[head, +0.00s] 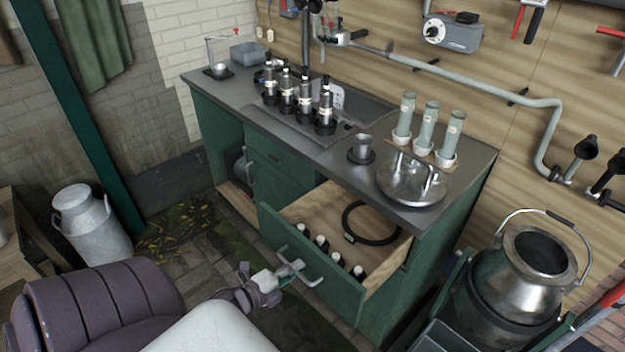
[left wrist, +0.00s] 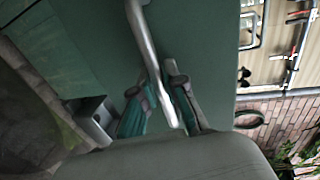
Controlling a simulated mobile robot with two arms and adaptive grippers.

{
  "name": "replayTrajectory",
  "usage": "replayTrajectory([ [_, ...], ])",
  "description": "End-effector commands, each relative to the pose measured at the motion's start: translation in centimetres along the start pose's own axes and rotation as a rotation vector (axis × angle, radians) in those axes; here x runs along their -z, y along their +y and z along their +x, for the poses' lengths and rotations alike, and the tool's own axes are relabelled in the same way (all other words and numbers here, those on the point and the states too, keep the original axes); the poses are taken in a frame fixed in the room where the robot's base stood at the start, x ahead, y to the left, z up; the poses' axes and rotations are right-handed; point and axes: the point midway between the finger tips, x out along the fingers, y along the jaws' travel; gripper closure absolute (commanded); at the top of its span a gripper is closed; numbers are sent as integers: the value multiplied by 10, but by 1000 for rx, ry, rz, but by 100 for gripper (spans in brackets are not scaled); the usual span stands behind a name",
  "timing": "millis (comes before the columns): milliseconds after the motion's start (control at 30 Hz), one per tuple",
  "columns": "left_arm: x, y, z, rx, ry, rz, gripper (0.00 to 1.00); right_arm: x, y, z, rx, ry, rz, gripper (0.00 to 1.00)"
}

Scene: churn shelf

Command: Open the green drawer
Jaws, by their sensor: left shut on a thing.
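The green drawer (head: 318,278) in the green cabinet stands pulled out, its inside showing a black ring-shaped hose (head: 372,226) and several dark bottles with white caps (head: 321,242). A curved metal handle (head: 306,262) is on its front. My left gripper (head: 283,275) is at this handle and shut on it. In the left wrist view, the handle (left wrist: 152,45) runs down between the two fingers of my left gripper (left wrist: 162,100), in front of the green drawer front. My right gripper is in neither view.
The grey worktop (head: 335,158) holds bottles, tubes and a round metal lid (head: 411,180). A metal churn (head: 530,275) stands right of the cabinet. A milk can (head: 88,225) stands at the left. Some paved floor (head: 190,262) is bare before the cabinet.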

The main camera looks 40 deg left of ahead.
Motion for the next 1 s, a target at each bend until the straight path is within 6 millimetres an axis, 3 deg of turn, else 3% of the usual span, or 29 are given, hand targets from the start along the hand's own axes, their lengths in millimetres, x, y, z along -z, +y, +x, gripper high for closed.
replayTrajectory([
  [200,0,8,-40,-3,-1,-3,100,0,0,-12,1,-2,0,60],
  [400,0,12,-61,0,0,-2,100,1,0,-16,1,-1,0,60],
  [933,0,14,-69,2,1,-1,100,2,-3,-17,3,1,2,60],
  [1000,0,14,-68,2,1,-1,81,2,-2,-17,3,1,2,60],
])
